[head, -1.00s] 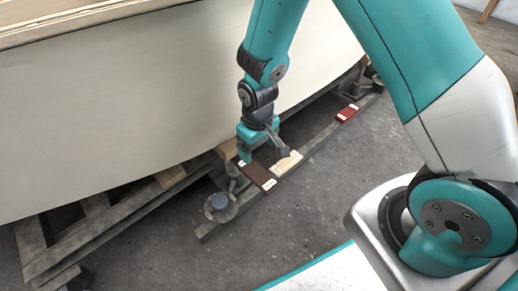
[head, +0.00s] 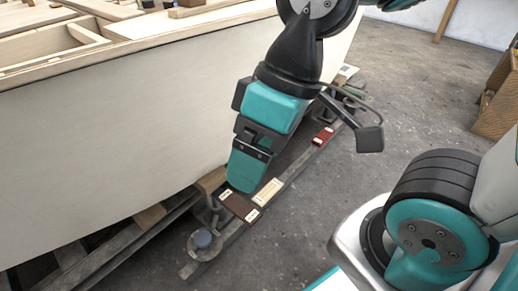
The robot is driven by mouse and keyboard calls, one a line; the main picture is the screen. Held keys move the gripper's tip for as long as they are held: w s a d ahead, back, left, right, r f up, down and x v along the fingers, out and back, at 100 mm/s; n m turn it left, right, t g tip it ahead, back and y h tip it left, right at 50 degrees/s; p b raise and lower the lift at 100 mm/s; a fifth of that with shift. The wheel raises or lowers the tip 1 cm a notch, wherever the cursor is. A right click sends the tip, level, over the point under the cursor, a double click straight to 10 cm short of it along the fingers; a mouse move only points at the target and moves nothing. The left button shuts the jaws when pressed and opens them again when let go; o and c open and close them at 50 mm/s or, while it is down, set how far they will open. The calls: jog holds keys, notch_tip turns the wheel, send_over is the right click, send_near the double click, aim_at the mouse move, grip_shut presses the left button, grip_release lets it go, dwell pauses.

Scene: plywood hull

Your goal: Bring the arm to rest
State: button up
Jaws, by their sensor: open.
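My arm reaches in from the top of the head view, with the gripper (head: 246,172) hanging down in front of the pale plywood hull (head: 110,140). In the picture its tip lies just above a dark brown block (head: 238,206) on the timber rail. The gripper is seen from its side, so the gap between its fingers is hidden. Nothing shows held in it.
A light wooden piece (head: 268,192) and a red block (head: 324,135) lie along the timber rail (head: 210,255). Open concrete floor (head: 410,120) lies to the right.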

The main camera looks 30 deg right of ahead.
notch_tip(320, 180, up, 38)
jog(key=p, duration=3.8)
